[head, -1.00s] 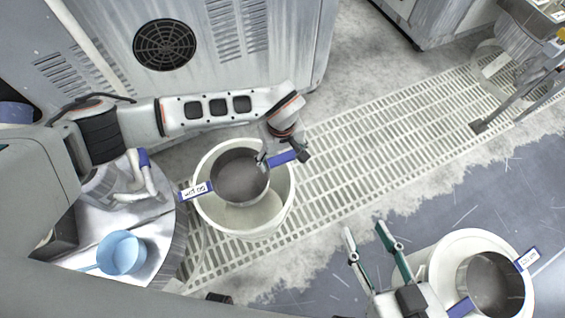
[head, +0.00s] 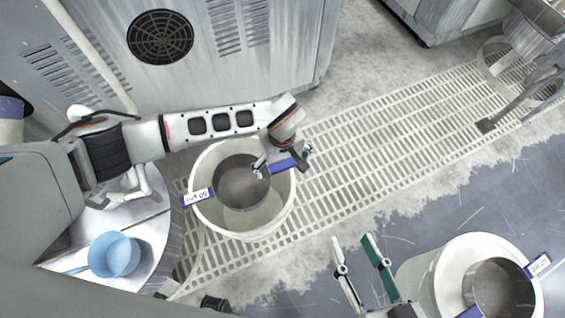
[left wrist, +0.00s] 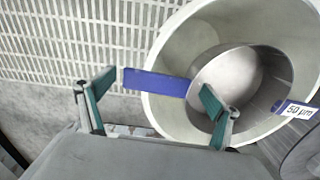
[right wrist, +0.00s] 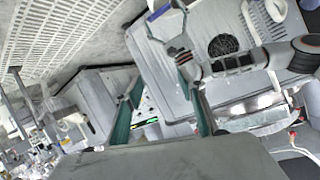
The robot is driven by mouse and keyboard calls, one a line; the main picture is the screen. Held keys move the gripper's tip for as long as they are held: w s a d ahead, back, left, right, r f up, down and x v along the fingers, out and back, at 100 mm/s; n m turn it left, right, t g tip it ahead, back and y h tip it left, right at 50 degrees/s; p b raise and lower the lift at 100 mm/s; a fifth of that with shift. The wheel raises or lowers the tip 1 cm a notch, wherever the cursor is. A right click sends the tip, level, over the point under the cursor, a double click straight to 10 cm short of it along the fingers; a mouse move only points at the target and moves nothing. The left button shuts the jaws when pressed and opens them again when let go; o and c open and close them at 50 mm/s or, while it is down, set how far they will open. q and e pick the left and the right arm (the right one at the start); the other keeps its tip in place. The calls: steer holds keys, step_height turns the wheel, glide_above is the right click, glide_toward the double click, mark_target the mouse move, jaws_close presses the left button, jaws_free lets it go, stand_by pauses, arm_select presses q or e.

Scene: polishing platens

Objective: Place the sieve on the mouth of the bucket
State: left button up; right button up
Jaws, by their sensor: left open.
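The sieve (head: 240,184) is a grey metal bowl with two blue side tabs, one labelled. It sits in the mouth of the white bucket (head: 208,220), its tabs reaching across opposite sides of the rim. In the left wrist view the sieve (left wrist: 238,72) has a "50 µm" label, and its plain blue tab (left wrist: 155,82) crosses the rim of the bucket (left wrist: 172,50). My left gripper (head: 283,163) is at the plain tab, fingers apart with the tab between them; contact cannot be told. My right gripper (head: 357,262) is open and empty, away from the sieve.
A second white bucket (head: 425,272) with another sieve (head: 500,288) stands at the lower right, near my right gripper. A blue cup (head: 114,255) is on the round platen (head: 150,240) at left. A grey machine cabinet (head: 245,50) stands behind.

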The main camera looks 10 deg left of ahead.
arm_select(q)
steer(key=r+p, duration=0.1)
steer(key=r, duration=0.1)
steer(key=r+p, duration=0.1)
steer(key=r, duration=0.2)
steer(key=r+p, duration=0.1)
steer(key=r, duration=0.2)
steer(key=shift+w+r, duration=0.2)
steer(key=shift+w, duration=0.1)
steer(key=r, duration=0.1)
steer(key=r+p, duration=0.1)
steer(key=r, duration=0.1)
steer(key=shift+s+r, duration=0.3)
steer(key=shift+s, duration=0.05)
arm_select(e)
steer(key=d+n, duration=0.2)
steer(key=d, duration=0.1)
steer(key=d+n+g+h, duration=0.1)
steer(key=shift+d+f, duration=0.2)
steer(key=shift+f, duration=0.2)
steer(key=shift+r, duration=0.1)
